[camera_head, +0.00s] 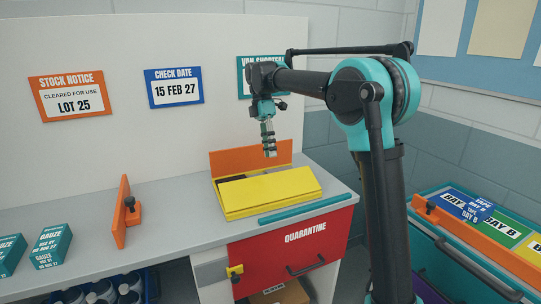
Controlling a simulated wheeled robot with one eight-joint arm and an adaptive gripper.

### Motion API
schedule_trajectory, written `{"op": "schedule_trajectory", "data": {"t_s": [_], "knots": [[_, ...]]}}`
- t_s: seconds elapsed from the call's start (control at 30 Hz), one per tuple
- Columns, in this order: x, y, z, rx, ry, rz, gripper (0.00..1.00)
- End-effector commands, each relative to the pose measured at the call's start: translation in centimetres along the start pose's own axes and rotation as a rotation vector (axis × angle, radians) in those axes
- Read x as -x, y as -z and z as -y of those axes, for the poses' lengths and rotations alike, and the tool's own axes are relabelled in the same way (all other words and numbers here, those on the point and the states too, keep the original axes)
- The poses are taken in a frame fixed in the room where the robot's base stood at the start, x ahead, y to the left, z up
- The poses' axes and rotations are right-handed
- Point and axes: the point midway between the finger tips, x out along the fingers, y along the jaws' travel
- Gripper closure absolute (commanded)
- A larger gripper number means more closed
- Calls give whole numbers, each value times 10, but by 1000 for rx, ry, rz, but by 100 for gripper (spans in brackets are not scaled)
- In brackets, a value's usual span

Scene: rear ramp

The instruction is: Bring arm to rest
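My arm rises from the right of the view and reaches left over the counter. My gripper (269,147) hangs at its end, pointing down above the yellow box. It is small in this view, and I cannot tell whether its fingers are open or shut. Nothing is clearly seen held in it. The open yellow box (232,212) stands on the counter with an orange panel (225,160) upright behind it. A yellow lid or panel (270,190) lies over most of its top. The gripper appears apart from the box.
The grey counter (175,220) has teal gauze boxes (52,246) at left and an upright orange divider (122,212). A teal strip (305,209) lies along the front edge above the red quarantine drawer (290,250). A teal bin with bay cards (455,203) stands at right.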

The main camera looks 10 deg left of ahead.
Motion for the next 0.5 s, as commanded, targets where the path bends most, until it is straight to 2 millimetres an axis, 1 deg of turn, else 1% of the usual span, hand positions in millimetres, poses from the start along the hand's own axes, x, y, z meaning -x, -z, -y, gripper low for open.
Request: {"op": "schedule_trajectory", "data": {"t_s": [0.2, 0.3, 0.37, 0.47, 0.5], "knots": [[0, 0, 0, -1, 0, 0, 72], [-5, -6, 2, -33, -12, -4, 72], [-14, -14, 5, -88, -33, -11, 72], [-38, -37, 14, -246, -89, -32, 72], [-52, -48, 20, -329, -118, -45, 72]]}}
